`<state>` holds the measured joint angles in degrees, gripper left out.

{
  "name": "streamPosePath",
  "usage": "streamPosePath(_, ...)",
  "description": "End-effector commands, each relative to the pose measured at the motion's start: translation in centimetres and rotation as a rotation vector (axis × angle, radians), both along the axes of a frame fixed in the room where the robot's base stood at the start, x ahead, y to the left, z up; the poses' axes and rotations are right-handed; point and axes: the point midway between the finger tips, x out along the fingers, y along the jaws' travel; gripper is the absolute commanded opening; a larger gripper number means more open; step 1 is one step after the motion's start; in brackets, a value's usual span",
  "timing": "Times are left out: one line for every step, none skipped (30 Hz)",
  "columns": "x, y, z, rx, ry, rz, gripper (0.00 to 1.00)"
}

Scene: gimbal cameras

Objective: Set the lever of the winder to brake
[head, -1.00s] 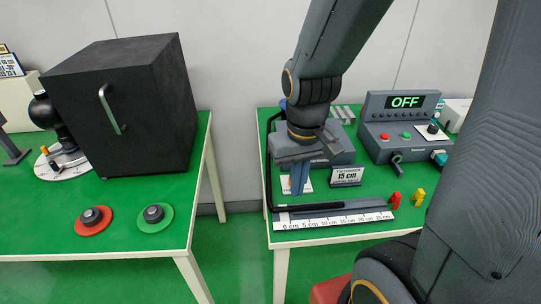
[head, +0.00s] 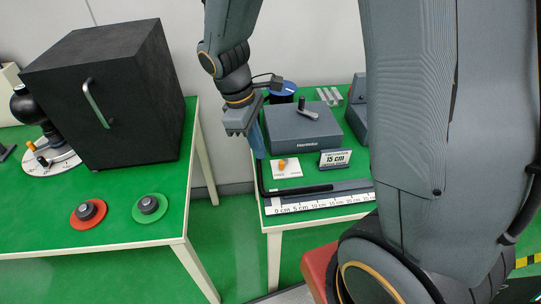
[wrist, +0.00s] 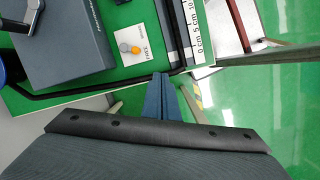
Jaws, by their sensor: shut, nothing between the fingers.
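The winder is a dark grey box (head: 303,128) at the back of the right table, with a dark crank on top; its side shows in the wrist view (wrist: 65,40). In front of it lies a white card (head: 294,171) with small lettering and a small lever with an orange knob (head: 283,162). The lever also shows in the wrist view (wrist: 125,47), close to the word FREE; the other word is too small to read surely. My gripper (head: 259,146) is shut and empty, left of the card and apart from the lever. Its blue fingers show in the wrist view (wrist: 162,82).
A black bent bar (head: 262,184) runs along the table's left and front edge, close to my fingers. A blue-topped spool (head: 283,92) is behind. A gap separates the left table with the black box (head: 115,100).

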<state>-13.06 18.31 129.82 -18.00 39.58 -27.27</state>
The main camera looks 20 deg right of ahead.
Motion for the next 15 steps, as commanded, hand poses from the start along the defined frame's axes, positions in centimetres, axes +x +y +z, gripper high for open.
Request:
streamPosePath(0.8, 0.9, 0.1, -0.028, 0.029, 0.11, 0.0)
streamPosePath(1.4, 1.3, 0.1, -0.043, 0.044, 0.173, 0.0)
streamPosePath(2.0, 1.7, 0.1, -0.063, 0.063, 0.247, 0.0)
streamPosePath(2.4, 2.1, 0.1, -0.076, 0.076, 0.298, 0.0)
streamPosePath(2.8, 2.3, 0.1, -0.088, 0.087, 0.34, 0.0)
streamPosePath(3.2, 2.7, 0.0, -0.102, 0.101, 0.39, 0.0)
streamPosePath(3.4, 2.9, 0.0, -0.11, 0.108, 0.42, 0.0)
streamPosePath(3.6, 3.0, 0.0, -0.117, 0.115, 0.445, 0.0)
streamPosePath(3.9, 3.2, -0.1, -0.125, 0.122, 0.469, 0.0)
streamPosePath(4.0, 3.3, -0.1, -0.129, 0.126, 0.482, 0.0)
streamPosePath(4.0, 3.3, -0.1, -0.131, 0.129, 0.492, 0.0)
streamPosePath(4.1, 3.4, -0.1, -0.133, 0.131, 0.499, 0.0)
streamPosePath(4.1, 3.4, -0.1, -0.134, 0.131, 0.501, 0.0)
streamPosePath(4.1, 3.4, -0.1, -0.134, 0.131, 0.501, 0.0)
streamPosePath(4.1, 3.3, -0.1, -0.134, 0.13, 0.5, 0.0)
